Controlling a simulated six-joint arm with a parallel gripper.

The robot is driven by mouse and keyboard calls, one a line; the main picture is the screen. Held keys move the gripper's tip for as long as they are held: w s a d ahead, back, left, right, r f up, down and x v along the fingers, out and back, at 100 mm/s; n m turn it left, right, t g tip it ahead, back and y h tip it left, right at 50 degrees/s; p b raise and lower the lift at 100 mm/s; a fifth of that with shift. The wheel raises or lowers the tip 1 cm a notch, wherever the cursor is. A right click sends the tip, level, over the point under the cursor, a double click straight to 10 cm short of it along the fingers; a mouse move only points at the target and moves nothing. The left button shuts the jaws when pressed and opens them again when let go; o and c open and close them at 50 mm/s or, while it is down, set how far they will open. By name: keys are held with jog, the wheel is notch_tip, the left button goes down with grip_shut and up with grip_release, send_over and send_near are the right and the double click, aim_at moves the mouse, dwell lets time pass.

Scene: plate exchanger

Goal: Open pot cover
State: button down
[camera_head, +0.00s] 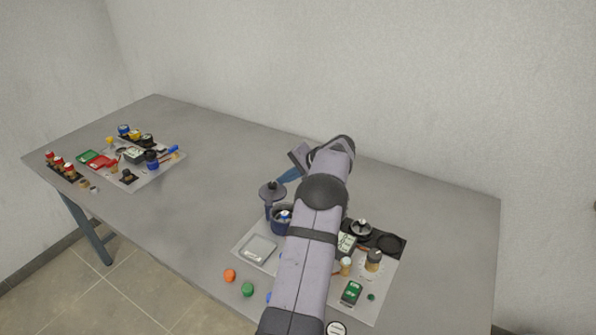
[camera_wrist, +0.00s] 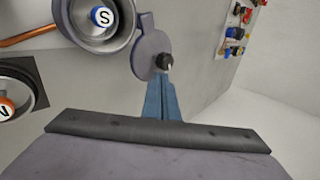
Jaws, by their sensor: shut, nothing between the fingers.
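The pot (camera_head: 281,220) is dark blue and stands left of my arm in the head view. It is uncovered, with a blue cap lettered S inside; its round bowl (camera_wrist: 82,38) is at the upper left of the wrist view. The cover (camera_head: 272,191), a dark disc with a knob, is swung off to the side of the pot; the wrist view shows this cover (camera_wrist: 146,52) beside the bowl. My gripper (camera_head: 286,178) is shut and empty. Its blue fingers (camera_wrist: 160,82) end near the cover's black knob; I cannot tell whether they touch it.
A square metal tray (camera_head: 258,249) lies in front of the pot. A black burner plate (camera_head: 390,245) and jars stand right of my arm. Orange (camera_head: 230,275) and green (camera_head: 247,289) pieces lie near the front edge. The table (camera_head: 215,160) is clear between the pot and the far-left items.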

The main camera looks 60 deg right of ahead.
jog(key=s+d+r+p, duration=0.5)
jog(key=s+r+p, duration=0.1)
jog(key=s, duration=0.3)
jog(key=shift+d+r, duration=0.2)
jog(key=shift+r, duration=0.4)
jog(key=shift+s, duration=0.2)
